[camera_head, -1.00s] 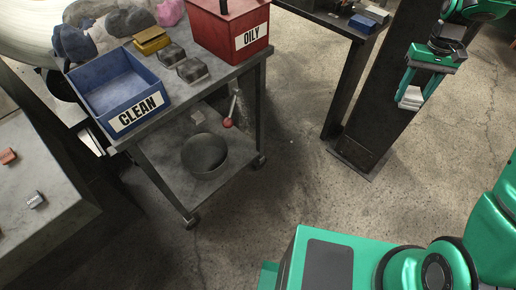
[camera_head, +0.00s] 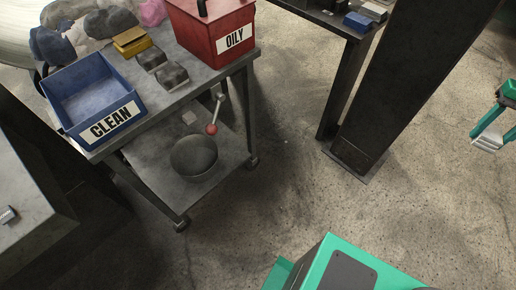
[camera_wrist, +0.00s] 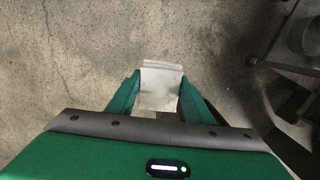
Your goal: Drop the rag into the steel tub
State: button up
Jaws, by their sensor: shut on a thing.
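My gripper (camera_head: 491,138) is at the right edge of the head view, over bare floor. It is shut on a whitish folded rag (camera_head: 487,144). In the wrist view the rag (camera_wrist: 160,88) sits between the two green fingers of my gripper (camera_wrist: 160,92). The steel tub (camera_head: 195,158) is a round grey bowl on the lower shelf of the cart, left of my gripper and well apart from it. Its inside looks dark and I cannot make out any contents.
The cart's top (camera_head: 203,78) carries a blue CLEAN bin (camera_head: 93,103), a red OILY bin (camera_head: 213,35) and several blocks and cloths. A red-knobbed lever (camera_head: 212,128) stands beside the tub. A dark post (camera_head: 405,85) rises between cart and gripper. Open concrete floor lies between.

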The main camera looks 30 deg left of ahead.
aim_at(201, 163)
jog(key=u, duration=0.15)
jog(key=k, duration=0.9)
jog(key=u, duration=2.2)
jog(key=i, duration=0.5)
jog(key=u, duration=0.15)
